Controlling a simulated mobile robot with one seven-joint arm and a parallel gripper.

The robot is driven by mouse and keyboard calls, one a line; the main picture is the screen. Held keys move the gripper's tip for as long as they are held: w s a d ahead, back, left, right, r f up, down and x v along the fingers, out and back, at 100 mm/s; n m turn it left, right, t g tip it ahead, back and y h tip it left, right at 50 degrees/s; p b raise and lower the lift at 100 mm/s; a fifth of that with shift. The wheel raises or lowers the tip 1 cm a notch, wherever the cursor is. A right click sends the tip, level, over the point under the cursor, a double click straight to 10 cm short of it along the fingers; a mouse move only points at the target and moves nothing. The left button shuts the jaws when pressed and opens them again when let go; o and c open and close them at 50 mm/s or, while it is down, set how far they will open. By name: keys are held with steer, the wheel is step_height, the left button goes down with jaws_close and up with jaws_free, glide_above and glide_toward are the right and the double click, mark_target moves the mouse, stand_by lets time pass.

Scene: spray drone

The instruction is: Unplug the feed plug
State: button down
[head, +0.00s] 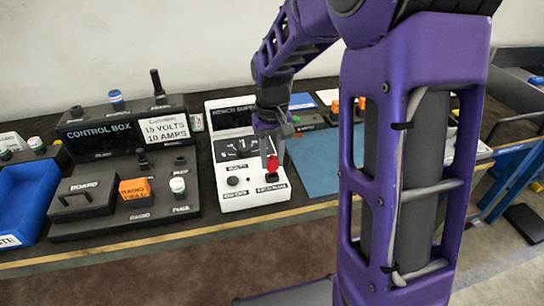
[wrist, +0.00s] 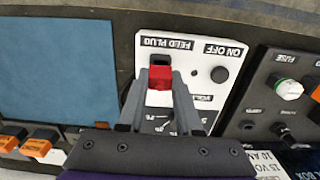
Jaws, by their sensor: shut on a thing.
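The red feed plug (head: 272,162) is at the front right of the white bench supply (head: 235,195), above a black socket (head: 272,177). In the wrist view the red plug (wrist: 160,78) sits between my two grey fingers, near the upside-down label "FEED PLUG". My gripper (head: 268,150) comes down from above and is shut on the plug. The wrist view also shows my gripper (wrist: 160,85) with a finger on each side of the plug. I cannot tell how deep the plug sits in the socket.
The control box (head: 100,132) and its black panel with knobs stand left of the supply. A blue mat (head: 312,165) lies bare to the right. A blue tray (head: 25,200) is at the far left. The bench's front edge (head: 130,248) is clear.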

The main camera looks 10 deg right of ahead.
mark_target(272, 158)
steer(key=shift+f+b, duration=0.75)
steer(key=shift+f, duration=0.5)
stand_by(0.5)
steer(key=c, duration=0.5)
jaws_free()
steer(key=shift+r, duration=0.1)
step_height(272, 158, up, 17)
steer(key=p, duration=0.2)
steer(key=shift+r+p, duration=0.1)
steer(key=shift+p, duration=0.25)
